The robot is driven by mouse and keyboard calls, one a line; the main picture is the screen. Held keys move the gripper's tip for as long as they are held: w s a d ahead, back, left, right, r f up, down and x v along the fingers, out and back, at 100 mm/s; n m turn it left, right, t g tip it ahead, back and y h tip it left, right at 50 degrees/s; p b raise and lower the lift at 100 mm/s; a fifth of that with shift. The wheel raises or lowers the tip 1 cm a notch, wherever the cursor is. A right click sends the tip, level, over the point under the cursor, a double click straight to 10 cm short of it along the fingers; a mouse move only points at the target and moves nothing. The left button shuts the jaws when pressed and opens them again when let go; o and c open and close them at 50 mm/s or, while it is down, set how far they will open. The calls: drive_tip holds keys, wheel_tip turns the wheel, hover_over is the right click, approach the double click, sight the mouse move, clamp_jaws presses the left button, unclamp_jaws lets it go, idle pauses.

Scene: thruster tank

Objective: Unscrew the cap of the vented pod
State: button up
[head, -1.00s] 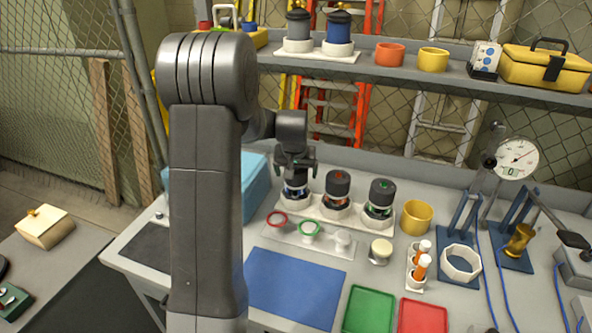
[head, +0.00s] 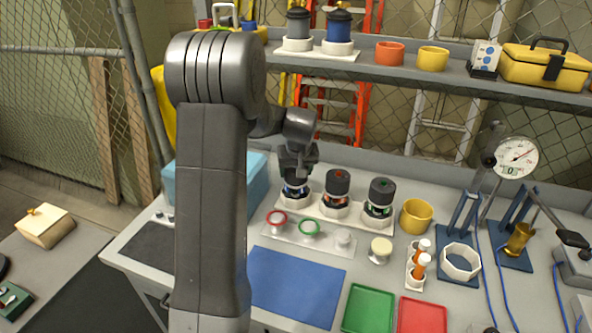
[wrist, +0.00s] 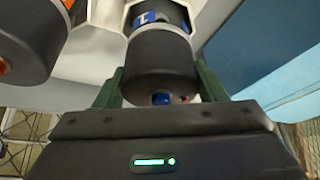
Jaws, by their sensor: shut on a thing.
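My gripper (head: 297,168) is over the left pod (head: 296,190), pointing down. In the wrist view its two fingers (wrist: 160,92) are shut on the dark cap (wrist: 160,62), one on each side. A blue spot shows on the cap's end, and the blue band shows beyond it. I cannot tell which pod is vented.
A plate (head: 300,236) with a red ring, a green ring and a white piece lies in front of the rack. A blue mat (head: 297,287), a green tray (head: 369,308) and a red tray (head: 422,314) lie nearer. A yellow cup (head: 416,216) stands right; a shelf runs above.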

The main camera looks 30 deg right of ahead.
drive_tip(key=n+y+b, duration=0.1)
drive_tip(key=n, duration=0.2)
drive_tip(key=shift+f+n+t, duration=0.15)
drive_tip(key=shift+n+t, duration=0.15)
drive_tip(key=shift+n+y+b, duration=0.4)
drive_tip(key=shift+n+y, duration=0.3)
drive_tip(key=shift+n, duration=0.5)
drive_tip(key=shift+r+p, duration=1.55)
drive_tip(key=shift+r, duration=1.3)
